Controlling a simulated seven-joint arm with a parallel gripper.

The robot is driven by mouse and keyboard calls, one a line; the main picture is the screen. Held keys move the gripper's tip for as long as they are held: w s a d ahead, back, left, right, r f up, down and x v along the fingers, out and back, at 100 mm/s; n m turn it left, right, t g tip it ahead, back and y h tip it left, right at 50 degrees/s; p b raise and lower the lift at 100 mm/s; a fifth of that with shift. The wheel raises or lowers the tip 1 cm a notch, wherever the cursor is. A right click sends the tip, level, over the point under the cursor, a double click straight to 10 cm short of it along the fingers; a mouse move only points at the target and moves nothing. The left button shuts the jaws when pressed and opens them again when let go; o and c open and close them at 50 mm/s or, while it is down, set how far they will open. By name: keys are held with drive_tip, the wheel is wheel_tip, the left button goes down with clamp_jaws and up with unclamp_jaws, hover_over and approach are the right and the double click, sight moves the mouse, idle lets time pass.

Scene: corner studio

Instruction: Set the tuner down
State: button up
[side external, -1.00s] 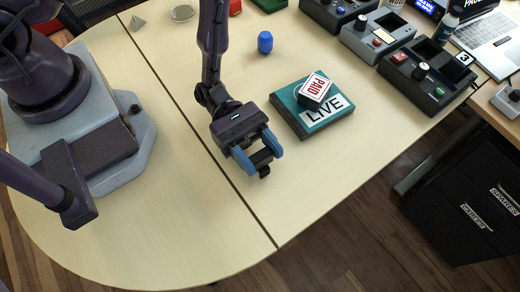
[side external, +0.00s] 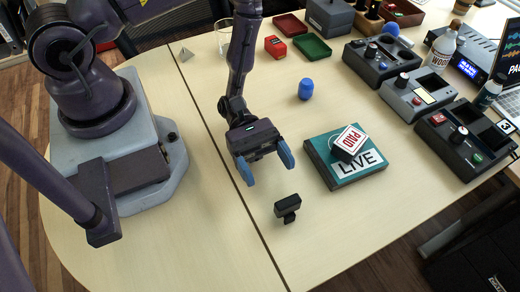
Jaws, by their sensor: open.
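The tuner (side external: 287,206), a small black clip-on piece, rests on the pale table near its front edge. My gripper (side external: 267,170) is just behind it in the picture, with its two blue fingers spread wide. The fingers are empty and there is a visible gap between them and the tuner. Nothing hides the tuner.
A teal LIVE sign block (side external: 345,160) with a PAID box (side external: 350,141) on it lies right of the tuner. A blue capsule-shaped piece (side external: 306,90) stands behind. Several dark control boxes (side external: 467,137) line the right side. The table (side external: 235,245) left of the tuner is clear.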

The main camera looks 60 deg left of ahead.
drive_tip(key=a, duration=0.4)
drive_tip(key=shift+a, duration=0.1)
drive_tip(key=s+a+r+m+t+y, duration=0.1)
drive_tip(key=a+r+m+y, duration=0.3)
drive_tip(key=r, duration=0.6)
drive_tip(key=s+a+r+m+t+y, duration=0.2)
drive_tip(key=a+r+m+y, duration=0.2)
drive_tip(key=r+m+y, duration=0.4)
drive_tip(key=s+a+r+m+t+y, duration=0.1)
drive_tip(key=a+r+m+y, duration=0.3)
drive_tip(key=r, duration=0.9)
drive_tip(key=shift+s+m+t+y, duration=0.2)
drive_tip(key=shift+m+t+y, duration=0.6)
drive_tip(key=shift+m+y, duration=0.2)
